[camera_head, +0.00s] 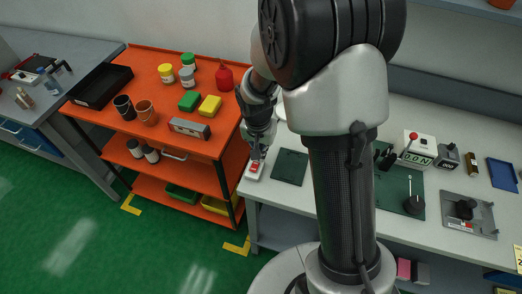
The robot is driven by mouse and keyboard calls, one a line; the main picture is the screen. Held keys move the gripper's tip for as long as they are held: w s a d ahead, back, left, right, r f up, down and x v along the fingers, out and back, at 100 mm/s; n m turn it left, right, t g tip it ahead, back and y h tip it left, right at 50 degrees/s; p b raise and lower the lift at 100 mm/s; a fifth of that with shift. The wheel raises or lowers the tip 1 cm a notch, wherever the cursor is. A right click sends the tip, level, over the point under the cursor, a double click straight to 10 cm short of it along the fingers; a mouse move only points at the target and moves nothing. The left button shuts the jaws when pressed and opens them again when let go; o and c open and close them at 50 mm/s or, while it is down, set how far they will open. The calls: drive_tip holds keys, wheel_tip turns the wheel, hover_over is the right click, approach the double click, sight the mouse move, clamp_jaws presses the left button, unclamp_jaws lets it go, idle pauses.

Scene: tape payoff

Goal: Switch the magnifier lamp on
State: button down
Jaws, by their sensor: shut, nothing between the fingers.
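A small white switch box with a red rocker (255,168) sits at the left front corner of the white workbench. My gripper (257,158) is shut and empty, pointing down right at the far end of the red rocker. Whether the fingertips touch it is too small to tell. A pale rounded thing (281,108) shows behind my arm; it may be part of the magnifier lamp, but my arm hides most of it. I cannot see whether the lamp is lit.
An orange shelf cart (185,150) with jars, cups and green and yellow blocks stands close on the left. A dark green mat (290,167) lies right of the switch. Several devices, including a white box with a red knob (415,149), stand farther right on the bench.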

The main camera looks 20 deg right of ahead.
drive_tip(key=shift+r, duration=0.1)
wheel_tip(320, 180, up, 14)
drive_tip(key=w+d+p, duration=0.1)
drive_tip(key=p, duration=0.4)
drive_tip(key=shift+w+p, duration=0.3)
drive_tip(key=shift+p, duration=0.1)
drive_tip(key=shift+d+f, duration=0.1)
drive_tip(key=shift+f, duration=0.1)
drive_tip(key=s+a+r+n+t, duration=0.1)
drive_tip(key=s+r+n+t, duration=0.15)
drive_tip(key=s+r, duration=0.85)
drive_tip(key=s+a+r+n+y+b, duration=0.1)
drive_tip(key=s+n, duration=0.3)
drive_tip(key=s, duration=0.9)
drive_tip(key=shift+s+a+r+n+t+b, duration=0.35)
drive_tip(key=shift+a+r+t, duration=0.1)
drive_tip(key=shift+r, duration=0.1)
